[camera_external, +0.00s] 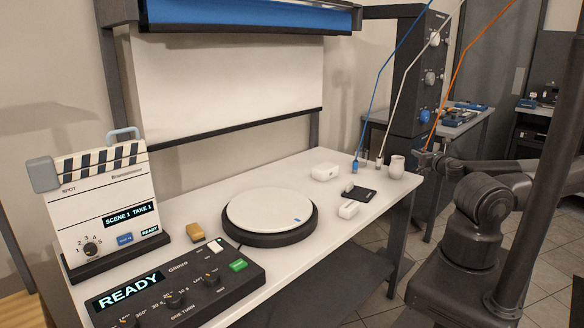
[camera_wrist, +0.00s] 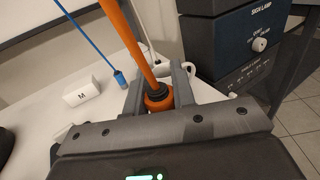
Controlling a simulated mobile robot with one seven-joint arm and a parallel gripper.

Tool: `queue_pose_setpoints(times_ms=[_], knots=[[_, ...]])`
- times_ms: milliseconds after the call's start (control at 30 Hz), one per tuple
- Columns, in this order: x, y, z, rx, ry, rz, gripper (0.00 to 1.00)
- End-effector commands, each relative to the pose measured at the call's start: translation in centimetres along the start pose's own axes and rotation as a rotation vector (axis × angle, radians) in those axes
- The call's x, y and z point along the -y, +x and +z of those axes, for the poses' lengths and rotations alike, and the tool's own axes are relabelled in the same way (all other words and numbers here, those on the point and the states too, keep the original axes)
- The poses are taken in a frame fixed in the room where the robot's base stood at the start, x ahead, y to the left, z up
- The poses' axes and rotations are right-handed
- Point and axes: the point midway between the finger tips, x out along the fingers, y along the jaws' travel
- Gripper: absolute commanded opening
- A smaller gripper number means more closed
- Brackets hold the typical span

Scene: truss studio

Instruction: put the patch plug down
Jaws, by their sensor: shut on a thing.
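My gripper (camera_external: 428,158) is beyond the right end of the white table (camera_external: 275,180), at about tabletop height. In the wrist view my gripper (camera_wrist: 160,88) is shut on an orange patch plug (camera_wrist: 158,98), with one finger on each side. Its orange cable (camera_external: 467,55) runs up and out of view. The plug's lower end is hidden behind the gripper body. A blue plug (camera_external: 355,166) and a pale plug (camera_external: 379,162) stand on the table's far right part, their cables running up.
A white cup (camera_external: 397,167) stands near the right table end. White blocks (camera_external: 325,172) and a small dark pad (camera_external: 362,194) lie left of it. A round turntable (camera_external: 270,212), control box (camera_external: 175,294) and clapperboard (camera_external: 108,200) fill the left. A dark knob tower (camera_external: 412,85) stands behind.

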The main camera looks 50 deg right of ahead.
Motion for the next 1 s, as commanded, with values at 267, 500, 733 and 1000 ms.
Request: queue_pose_setpoints(times_ms=[267, 500, 733, 1000], knots=[[-1.5, 0.8, 0.2, 0.0, -0.001, 0.035, 0.01], [-8.8, 3.8, 0.9, -0.001, -0.004, 0.193, 0.01], [-17.7, 5.9, 1.9, -0.002, -0.007, 0.373, 0.01], [-28.6, 6.2, 3.2, -0.002, -0.007, 0.584, 0.01]])
